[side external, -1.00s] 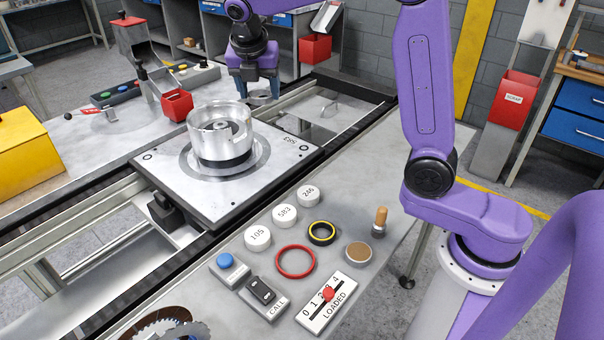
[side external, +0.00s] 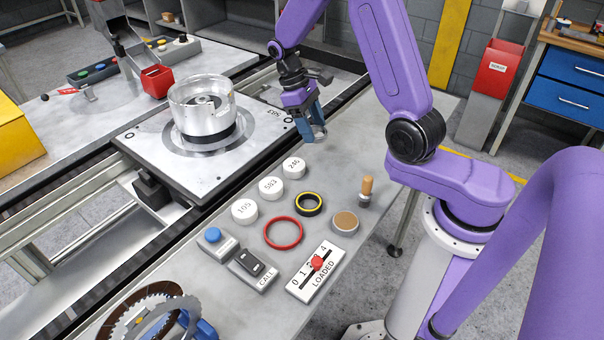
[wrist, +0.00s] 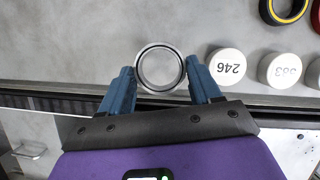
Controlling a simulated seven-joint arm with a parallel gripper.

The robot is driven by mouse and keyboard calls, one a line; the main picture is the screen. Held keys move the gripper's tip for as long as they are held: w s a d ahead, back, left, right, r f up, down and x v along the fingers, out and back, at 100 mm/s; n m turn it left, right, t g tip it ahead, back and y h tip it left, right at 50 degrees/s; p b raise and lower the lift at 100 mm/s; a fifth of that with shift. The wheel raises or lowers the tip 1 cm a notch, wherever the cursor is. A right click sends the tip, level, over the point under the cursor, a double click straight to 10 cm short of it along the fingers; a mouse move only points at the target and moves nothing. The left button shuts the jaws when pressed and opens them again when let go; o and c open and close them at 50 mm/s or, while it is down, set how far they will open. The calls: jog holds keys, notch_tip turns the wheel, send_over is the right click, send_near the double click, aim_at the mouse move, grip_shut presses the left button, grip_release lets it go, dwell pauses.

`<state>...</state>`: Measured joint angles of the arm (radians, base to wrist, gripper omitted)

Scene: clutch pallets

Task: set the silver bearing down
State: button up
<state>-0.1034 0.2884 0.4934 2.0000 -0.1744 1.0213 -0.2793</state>
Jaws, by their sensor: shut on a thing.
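My gripper (side external: 312,130) is over the grey bench on the near side of the conveyor, behind the white 246 puck (side external: 293,168). In the wrist view its two blue fingers (wrist: 160,88) are shut on the silver bearing (wrist: 160,91), one on each side. The bearing is a shiny ring lying flat, with the grey bench showing through its hole. In the side view the fingers largely hide it, low over the bench. I cannot tell whether it touches the surface.
White pucks 583 (side external: 271,188) and 105 (side external: 244,211), a yellow-black ring (side external: 308,204), a red ring (side external: 283,232) and a wooden-handled tool (side external: 366,190) stand nearby. The pallet (side external: 145,140) carries a silver housing (side external: 203,105).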

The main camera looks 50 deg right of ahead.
jog(key=shift+s+d+f+m+y, duration=0.15)
jog(key=shift+s+f+m+y, duration=0.15)
jog(key=shift+s+m, duration=0.2)
jog(key=shift+s+d+f+m+y, duration=0.1)
jog(key=shift+s+f+m+y, duration=0.2)
jog(key=shift+m, duration=0.3)
jog(key=shift+s+r, duration=0.1)
jog(key=shift+s, duration=0.2)
jog(key=s+a+r+m+y, duration=0.1)
jog(key=s+a+r+m, duration=0.15)
jog(key=s, duration=0.45)
jog(key=s+a+r+m+t+y, duration=0.1)
jog(key=s+a+r+m, duration=0.1)
jog(key=s+r+m, duration=0.35)
jog(key=s+a+r+m+y, duration=0.1)
jog(key=s+a+m, duration=0.1)
jog(key=s, duration=0.7)
send_over(333, 183)
jog(key=w+d, duration=0.1)
notch_tip(333, 183, down, 10)
jog(key=shift+r, duration=0.1)
jog(key=shift+f, duration=1.4)
jog(key=shift+f, duration=0.2)
